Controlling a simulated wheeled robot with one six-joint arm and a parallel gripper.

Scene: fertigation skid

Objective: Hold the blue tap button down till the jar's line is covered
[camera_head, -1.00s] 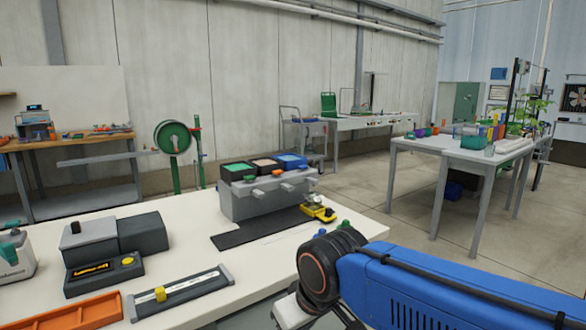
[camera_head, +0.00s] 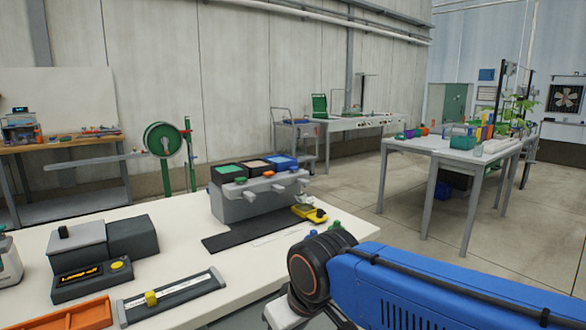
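A grey dispenser block (camera_head: 236,208) stands on the white bench, with green (camera_head: 229,173), tan (camera_head: 256,167) and blue (camera_head: 283,161) tops in a row. Short grey taps (camera_head: 277,188) stick out of its front. The blue top is the right-hand one; its button is too small to make out clearly. A dark mat (camera_head: 232,239) lies in front of the block. I cannot make out a jar with a line on this bench.
Small blue-capped and green-capped items (camera_head: 336,225) show behind my arm. A dark grey instrument (camera_head: 92,281), a slider gauge (camera_head: 172,296) and an orange tray (camera_head: 66,317) occupy the bench's left. Open floor separates another table (camera_head: 440,153).

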